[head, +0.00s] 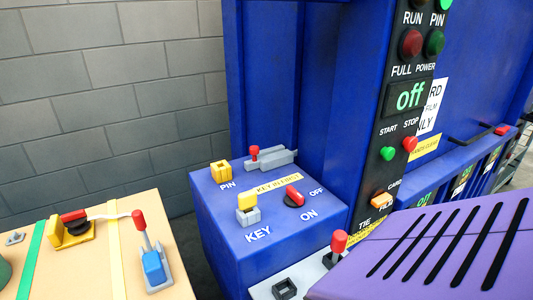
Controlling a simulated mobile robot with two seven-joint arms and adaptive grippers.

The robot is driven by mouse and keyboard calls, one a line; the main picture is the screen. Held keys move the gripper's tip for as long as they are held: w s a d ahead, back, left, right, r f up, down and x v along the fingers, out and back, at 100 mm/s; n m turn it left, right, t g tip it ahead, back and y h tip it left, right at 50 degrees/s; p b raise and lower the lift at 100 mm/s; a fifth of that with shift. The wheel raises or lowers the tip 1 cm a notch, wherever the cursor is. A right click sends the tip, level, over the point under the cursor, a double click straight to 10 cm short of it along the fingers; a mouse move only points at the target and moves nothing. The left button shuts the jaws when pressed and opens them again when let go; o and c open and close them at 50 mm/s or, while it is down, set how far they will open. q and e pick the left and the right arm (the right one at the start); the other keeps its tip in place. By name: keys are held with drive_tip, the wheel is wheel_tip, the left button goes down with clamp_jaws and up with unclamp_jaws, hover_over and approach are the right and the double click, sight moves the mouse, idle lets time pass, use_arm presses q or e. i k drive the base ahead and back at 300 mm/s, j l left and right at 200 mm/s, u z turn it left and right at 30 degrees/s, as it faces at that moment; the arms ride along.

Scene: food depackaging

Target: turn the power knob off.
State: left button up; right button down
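The power knob (294,197) has a red handle on a round black base. It sits on the sloped top of the blue box (270,225), between the white labels OFF at its right and ON below it. I cannot tell which label the handle is set to. Neither of my grippers is in view, and nothing visible touches the knob.
Beside the knob are a yellow-and-grey key block (248,208), a yellow pin block (220,172) and a grey latch (270,158). A purple slotted panel (430,250) covers the lower right. A tan table (95,265) with red-handled parts stands at left.

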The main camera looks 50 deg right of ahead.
sight(293, 199)
drive_tip(key=z, duration=1.55)
